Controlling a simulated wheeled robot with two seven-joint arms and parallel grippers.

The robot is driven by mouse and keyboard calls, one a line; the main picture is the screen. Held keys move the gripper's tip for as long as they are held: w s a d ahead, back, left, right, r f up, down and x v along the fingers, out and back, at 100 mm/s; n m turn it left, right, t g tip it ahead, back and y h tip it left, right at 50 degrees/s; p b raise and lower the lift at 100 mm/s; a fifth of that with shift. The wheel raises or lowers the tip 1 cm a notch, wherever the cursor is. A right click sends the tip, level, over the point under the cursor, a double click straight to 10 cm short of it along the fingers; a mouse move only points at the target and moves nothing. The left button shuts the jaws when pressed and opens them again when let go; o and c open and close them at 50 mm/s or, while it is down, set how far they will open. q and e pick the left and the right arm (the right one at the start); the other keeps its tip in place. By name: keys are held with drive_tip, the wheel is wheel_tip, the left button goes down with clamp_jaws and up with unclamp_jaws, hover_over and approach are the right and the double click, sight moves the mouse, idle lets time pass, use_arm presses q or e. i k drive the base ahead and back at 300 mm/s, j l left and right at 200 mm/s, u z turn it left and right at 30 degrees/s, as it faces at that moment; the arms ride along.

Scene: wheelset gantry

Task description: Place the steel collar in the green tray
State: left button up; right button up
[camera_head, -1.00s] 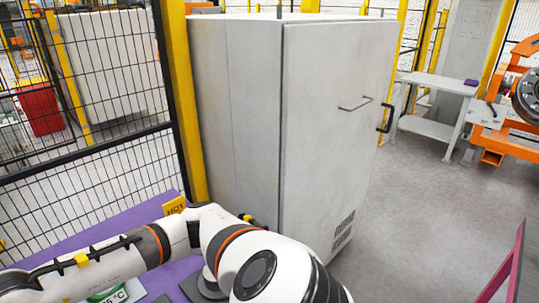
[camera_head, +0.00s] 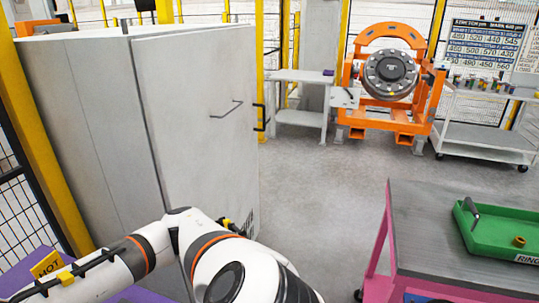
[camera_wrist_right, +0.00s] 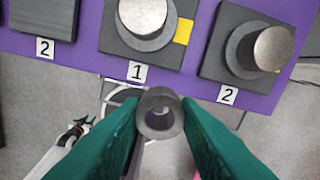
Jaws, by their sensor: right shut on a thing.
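The steel collar (camera_wrist_right: 160,97) is a short dark grey ring with an open bore. In the right wrist view my right gripper (camera_wrist_right: 161,108) is shut on it between two green fingers. The collar shows in front of the grey floor, just below the purple table's edge in that picture. The green tray (camera_head: 482,232) lies on a grey-topped pink cart at the right of the head view. It has a dark handle and a label starting "RING". A small brass ring (camera_head: 519,241) lies in it.
The purple table (camera_wrist_right: 90,50) holds dark blocks with round steel pieces and labels 1 and 2. A tall grey cabinet (camera_head: 190,110) stands left. The pink cart (camera_head: 425,225) stands right, with open floor between. An orange wheelset stand (camera_head: 420,95) is behind.

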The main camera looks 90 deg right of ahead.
sight(505, 237)
drive_tip(key=z, duration=2)
drive_tip(key=l+z, duration=0.15)
drive_tip(key=z, duration=0.3)
drive_tip(key=i+l+z, duration=0.1)
drive_tip(key=z, duration=0.3)
drive_tip(key=i+l+z, duration=0.1)
drive_tip(key=z, duration=0.35)
drive_tip(key=i+l+z, duration=0.1)
drive_tip(key=z, duration=0.3)
drive_tip(key=i+l, duration=0.3)
drive_tip(key=i, duration=0.15)
drive_tip(key=i+l, duration=0.3)
drive_tip(key=i, duration=0.15)
